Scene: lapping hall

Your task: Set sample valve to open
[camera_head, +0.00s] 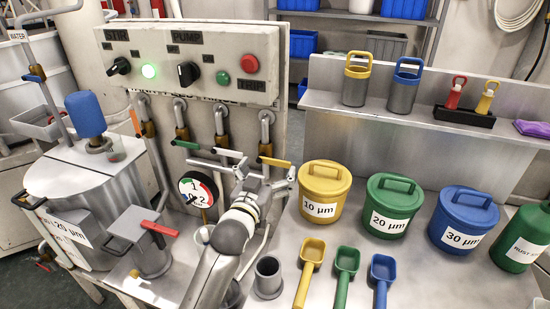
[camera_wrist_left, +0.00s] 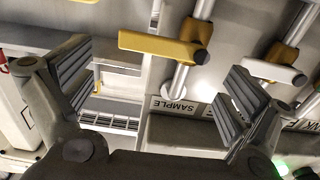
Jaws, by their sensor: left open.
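The sample valve has a yellow lever handle (camera_head: 275,162) at the right end of the row of pipes under the control panel. In the left wrist view the yellow handle (camera_wrist_left: 158,45) lies crosswise to its pipe, above a plate marked SAMPLE (camera_wrist_left: 178,105). My left gripper (camera_head: 264,172) is in front of this valve, close below the handle in the head view. Its jaws (camera_wrist_left: 158,88) are spread wide and empty in the wrist view, with the handle beyond them. I cannot tell the exact gap. My right gripper is not in view.
A white-handled valve (camera_head: 229,153) stands close beside the sample valve, then a green-handled one (camera_head: 185,145) and an orange one (camera_head: 135,122). A round gauge (camera_head: 198,190) is left of my arm. A yellow lidded tub (camera_head: 325,178) stands close on the right.

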